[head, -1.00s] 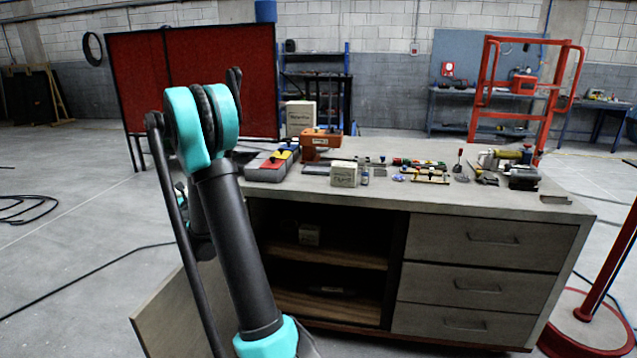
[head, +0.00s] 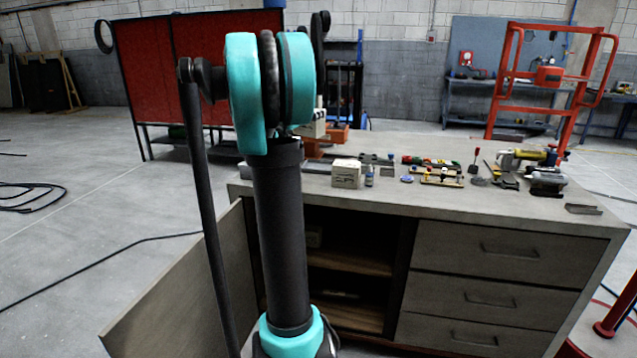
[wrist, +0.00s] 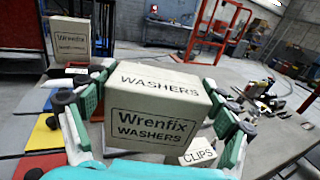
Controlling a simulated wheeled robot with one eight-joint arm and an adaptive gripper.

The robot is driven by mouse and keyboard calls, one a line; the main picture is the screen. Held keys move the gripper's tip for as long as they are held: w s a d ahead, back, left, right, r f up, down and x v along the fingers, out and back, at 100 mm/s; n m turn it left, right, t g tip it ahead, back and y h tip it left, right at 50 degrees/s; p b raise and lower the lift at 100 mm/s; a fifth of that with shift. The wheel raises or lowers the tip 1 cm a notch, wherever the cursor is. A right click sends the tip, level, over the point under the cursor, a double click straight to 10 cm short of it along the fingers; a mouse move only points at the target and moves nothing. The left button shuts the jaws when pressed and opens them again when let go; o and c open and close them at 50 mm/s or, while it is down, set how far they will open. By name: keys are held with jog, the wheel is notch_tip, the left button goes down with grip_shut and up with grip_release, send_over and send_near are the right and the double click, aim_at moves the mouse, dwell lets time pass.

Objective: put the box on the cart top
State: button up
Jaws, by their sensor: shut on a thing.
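A cardboard box with "Wrenfix WASHERS" on its side (wrist: 150,122) is between the green-and-black fingers of my gripper (wrist: 158,92) in the wrist view. The fingers are shut on its left and right sides. A second box with a Wrenfix label (wrist: 70,40) stands farther back at the upper left. In the head view my arm hides my gripper and most of what is behind it. A grey bench-like unit (head: 530,205), with drawers and an open cupboard, stands ahead. I cannot tell whether its top is the cart top.
A small clips box (head: 346,174) stands on the bench top, with an orange object (head: 328,145) behind it. Several tools and small parts fill the top's middle and right. A cupboard door (head: 180,285) hangs open at the left. A red ladder-like frame (head: 550,85) stands behind.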

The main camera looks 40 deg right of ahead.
jog(key=shift+s+d+r, duration=0.35)
jog(key=shift+s+d, duration=0.15)
jog(key=shift+s+d+f+g, duration=0.15)
jog(key=shift+d+g, duration=0.05)
jog(key=shift+g, duration=0.1)
notch_tip(320, 180, down, 19)
jog(key=shift+f, duration=0.2)
jog(key=shift+f, duration=0.15)
jog(key=o, duration=1.4)
jog(key=shift+c, duration=0.2)
